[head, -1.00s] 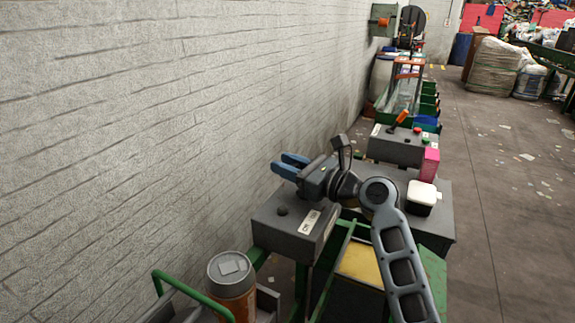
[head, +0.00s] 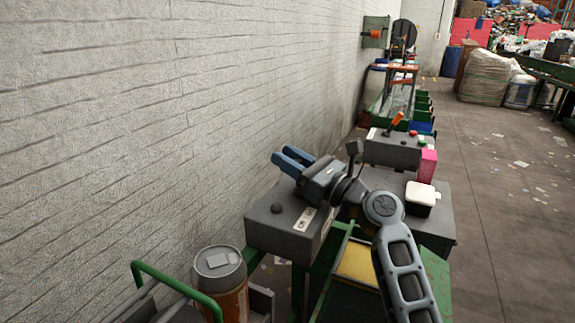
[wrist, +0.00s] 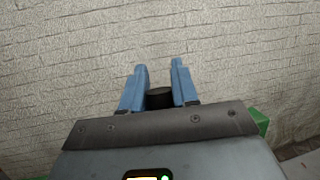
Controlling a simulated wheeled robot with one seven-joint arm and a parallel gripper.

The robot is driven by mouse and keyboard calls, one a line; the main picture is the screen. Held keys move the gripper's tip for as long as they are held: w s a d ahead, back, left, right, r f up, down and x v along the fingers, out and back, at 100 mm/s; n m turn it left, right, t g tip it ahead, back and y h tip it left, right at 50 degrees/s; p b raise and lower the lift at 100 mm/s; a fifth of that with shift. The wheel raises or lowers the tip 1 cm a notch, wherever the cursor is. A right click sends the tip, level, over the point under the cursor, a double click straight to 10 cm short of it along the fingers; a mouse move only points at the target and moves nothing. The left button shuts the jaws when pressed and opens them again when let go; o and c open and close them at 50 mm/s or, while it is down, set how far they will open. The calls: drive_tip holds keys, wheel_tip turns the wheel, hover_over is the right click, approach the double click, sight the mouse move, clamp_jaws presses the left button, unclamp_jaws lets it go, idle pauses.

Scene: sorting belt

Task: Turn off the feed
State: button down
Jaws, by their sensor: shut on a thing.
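My gripper (head: 283,156) has two blue fingers and points toward the white brick wall, above a grey box with a pale label (head: 285,237). In the wrist view the fingers (wrist: 159,72) stand on both sides of a short black round piece (wrist: 160,98), and I am shut on it. The head view does not show clearly what this piece is. Farther back, a second grey control box (head: 391,151) carries an orange-handled lever (head: 394,122) and red and green buttons.
A white-topped black container (head: 420,197) and a pink box (head: 427,165) stand to the right of my arm. An orange canister with a grey lid (head: 221,267) is at the front left, by a green rail. The floor at right is mostly open.

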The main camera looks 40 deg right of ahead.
drive_tip(key=c, duration=0.9)
unclamp_jaws()
drive_tip(key=shift+s+d+f, duration=0.1)
drive_tip(key=shift+s+f, duration=0.05)
drive_tip(key=shift+s, duration=0.15)
drive_tip(key=s, duration=0.4)
drive_tip(key=s+d, duration=0.1)
drive_tip(key=s, duration=0.3)
drive_tip(key=s+d+b, duration=0.1)
drive_tip(key=s, duration=0.3)
drive_tip(key=shift+s+d, duration=0.15)
drive_tip(key=shift+d, duration=0.1)
